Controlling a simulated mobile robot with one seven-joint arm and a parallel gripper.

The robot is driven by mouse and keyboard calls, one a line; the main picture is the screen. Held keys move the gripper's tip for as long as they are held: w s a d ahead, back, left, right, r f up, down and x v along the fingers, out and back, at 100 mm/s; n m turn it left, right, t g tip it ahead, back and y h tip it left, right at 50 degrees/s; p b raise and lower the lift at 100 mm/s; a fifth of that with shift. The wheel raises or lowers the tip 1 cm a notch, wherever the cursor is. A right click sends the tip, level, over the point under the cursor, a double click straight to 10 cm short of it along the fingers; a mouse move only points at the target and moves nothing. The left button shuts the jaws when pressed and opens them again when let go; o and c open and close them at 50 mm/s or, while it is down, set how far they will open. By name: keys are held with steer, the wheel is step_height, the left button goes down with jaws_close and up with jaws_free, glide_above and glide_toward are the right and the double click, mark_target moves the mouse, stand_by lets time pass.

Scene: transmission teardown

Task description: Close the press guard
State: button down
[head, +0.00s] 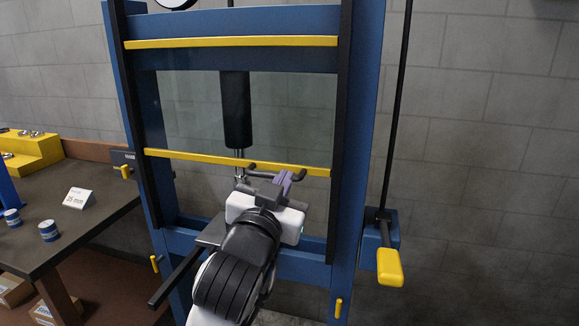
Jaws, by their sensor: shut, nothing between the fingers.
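The blue press frame (354,150) stands in the middle of the head view. Its guard is a clear panel (190,105) between an upper yellow bar (230,42) and a lower yellow bar (200,158). Below the lower bar the press opening shows uncovered. A dark handle-like piece (262,174) sits just below the lower bar. My gripper (286,179) is shut and empty, at this piece and just under the bar. Whether it touches the piece or the bar I cannot tell. My arm hides part of the lower opening.
The black press ram (236,110) hangs behind the panel. A lever with a yellow grip (390,267) juts out at the right. A dark workbench (85,228) at the left holds blue cans (48,231), a white label card (77,198) and a yellow stepped stand (32,150).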

steer(key=p+x, duration=0.1)
steer(key=x, duration=0.2)
steer(key=p+x, duration=0.1)
steer(key=x, duration=0.2)
steer(key=p+x, duration=0.1)
steer(key=x, duration=0.3)
steer(key=shift+s+d+f, duration=0.15)
steer(key=shift+d, duration=0.15)
steer(key=shift+s+a+f+p, duration=0.1)
steer(key=shift+a+f, duration=0.1)
steer(key=shift+f, duration=0.5)
steer(key=shift+s+a+f+p, duration=0.1)
steer(key=shift+a+f+p, duration=0.05)
steer(key=shift+f, duration=0.55)
steer(key=shift+s+a+f+p, duration=0.1)
steer(key=shift+a+f, duration=0.1)
steer(key=shift+f, duration=0.5)
steer(key=shift+w, duration=0.1)
